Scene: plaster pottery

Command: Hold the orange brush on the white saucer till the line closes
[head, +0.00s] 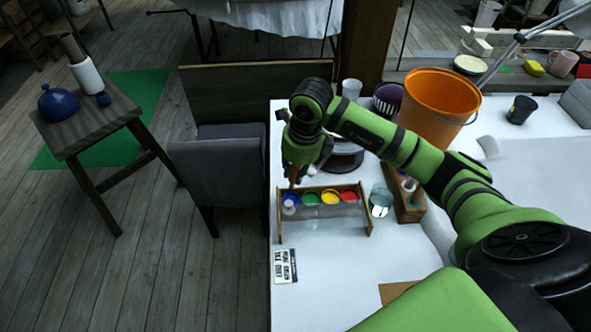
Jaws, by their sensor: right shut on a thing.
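My right gripper (297,170) hangs down at the left end of my green right arm, above the back left of the white table. It is shut on the orange brush (294,173), of which only a short orange length shows below the fingers. The brush tip is too small to make out. A dark round wheel (344,160) stands just right of the gripper, partly hidden by my arm. I cannot make out the white saucer for certain; a small white patch shows beside the gripper. My left gripper is out of view.
A wooden paint rack (322,219) with blue, green, yellow and red pots stands just in front of the gripper. A glass of water (381,200), a wooden holder (409,206) and an orange bucket (437,105) stand to the right. A printed card (285,266) lies at the left edge.

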